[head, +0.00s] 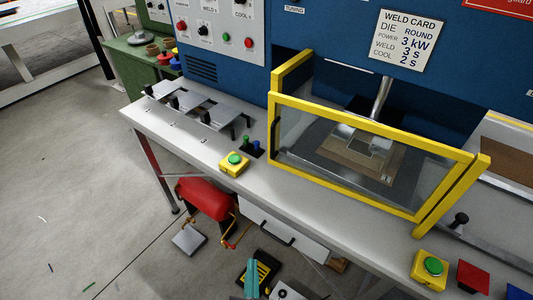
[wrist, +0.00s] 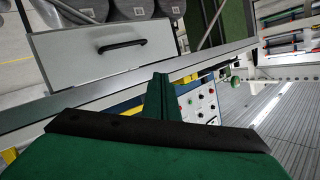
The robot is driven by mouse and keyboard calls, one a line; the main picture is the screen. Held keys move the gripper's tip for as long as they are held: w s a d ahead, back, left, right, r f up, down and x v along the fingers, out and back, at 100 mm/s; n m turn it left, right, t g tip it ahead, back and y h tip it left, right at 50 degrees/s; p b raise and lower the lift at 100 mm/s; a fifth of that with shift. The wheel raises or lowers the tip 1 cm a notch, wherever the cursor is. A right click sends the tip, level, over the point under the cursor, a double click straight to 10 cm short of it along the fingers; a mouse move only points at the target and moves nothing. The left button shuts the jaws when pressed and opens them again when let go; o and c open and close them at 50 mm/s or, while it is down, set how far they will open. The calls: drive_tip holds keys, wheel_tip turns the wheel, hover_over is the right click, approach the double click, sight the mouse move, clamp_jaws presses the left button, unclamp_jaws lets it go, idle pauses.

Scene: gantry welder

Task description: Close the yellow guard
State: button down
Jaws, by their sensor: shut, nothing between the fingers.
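The yellow guard (head: 370,127) is a yellow frame around a clear panel, at the right in the head view. It stands across the front of the blue welder's work opening, with a dark handle (head: 275,136) along its left edge. Yellow side bars show behind its left end and beside its right end. I cannot tell whether it is fully seated. The die area (head: 350,155) shows through the panel. My gripper (head: 252,278) is low in front of the bench, well apart from the guard. In the wrist view its green fingers (wrist: 161,95) are together and empty.
Yellow-boxed green buttons (head: 235,161) and (head: 432,266) stand on the bench's front edge, with small levers between the first and the guard. A drawer (head: 285,232) with a black handle sits under the bench; it also shows in the wrist view (wrist: 75,58). Floor at left is mostly clear.

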drive_tip(key=w+a+r+m+h, duration=0.1)
drive_tip(key=w+r+m+h, duration=0.4)
drive_tip(key=w+r+m, duration=0.45)
drive_tip(key=w+a+r+m+h, duration=0.1)
drive_tip(key=w+r+m+h, duration=0.4)
drive_tip(key=r+m, duration=0.7)
drive_tip(key=w+d+r+n, duration=0.1)
drive_tip(key=w+d, duration=0.2)
drive_tip(key=w, duration=0.3)
drive_tip(key=w+d+r+n+y, duration=0.1)
drive_tip(key=w+d, duration=0.2)
drive_tip(key=w, duration=0.4)
drive_tip(key=shift+d, duration=0.3)
